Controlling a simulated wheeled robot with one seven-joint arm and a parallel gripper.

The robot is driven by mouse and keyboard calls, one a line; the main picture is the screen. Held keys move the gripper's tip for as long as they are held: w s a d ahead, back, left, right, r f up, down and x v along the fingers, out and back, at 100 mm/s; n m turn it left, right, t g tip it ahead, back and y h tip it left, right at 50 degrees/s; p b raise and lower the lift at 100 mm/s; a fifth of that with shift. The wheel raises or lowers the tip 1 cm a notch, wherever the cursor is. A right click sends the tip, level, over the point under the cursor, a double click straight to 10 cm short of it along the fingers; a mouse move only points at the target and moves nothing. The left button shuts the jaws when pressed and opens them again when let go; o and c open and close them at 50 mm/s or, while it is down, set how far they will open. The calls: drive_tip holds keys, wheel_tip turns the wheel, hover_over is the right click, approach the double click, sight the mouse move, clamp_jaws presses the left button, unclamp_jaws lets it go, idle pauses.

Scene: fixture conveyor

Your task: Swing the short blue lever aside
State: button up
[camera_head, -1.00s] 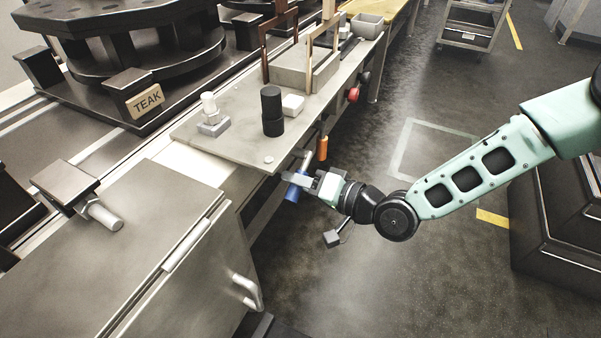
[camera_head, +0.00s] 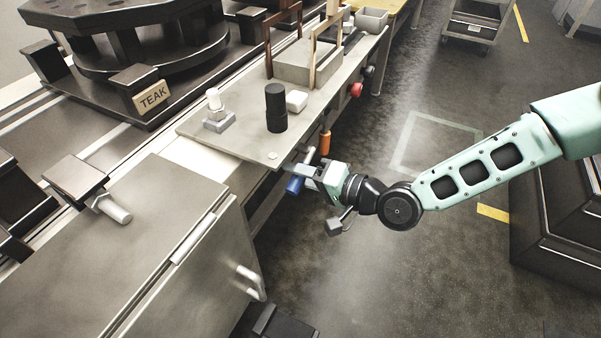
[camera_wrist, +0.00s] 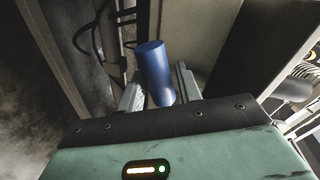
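The short blue lever (camera_head: 295,185) hangs at the front edge of the bench, below the corner of the grey plate. In the wrist view its blue grip (camera_wrist: 154,72) stands between the two fingers of my gripper (camera_wrist: 158,92). A gap shows between the grip and the right finger; the left finger is close beside it. In the head view my gripper (camera_head: 306,172) is at the lever, with its fingers around the upper part of the blue grip. Whether a finger touches the grip is not clear.
An orange handle (camera_head: 325,143) hangs just behind my gripper, and red and black knobs (camera_head: 356,90) sit further along the edge. The grey plate (camera_head: 240,150) carries a black cylinder (camera_head: 276,108). A metal cabinet (camera_head: 150,250) stands at the left front.

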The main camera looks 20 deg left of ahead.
drive_tip(key=shift+o, duration=0.4)
drive_tip(key=shift+d, duration=0.1)
drive_tip(key=shift+d+r, duration=0.1)
drive_tip(key=shift+d, duration=0.2)
drive_tip(key=p+v, duration=0.2)
drive_tip(key=v, duration=1.4)
drive_tip(key=shift+d+p, duration=0.35)
drive_tip(key=shift+s, duration=0.1)
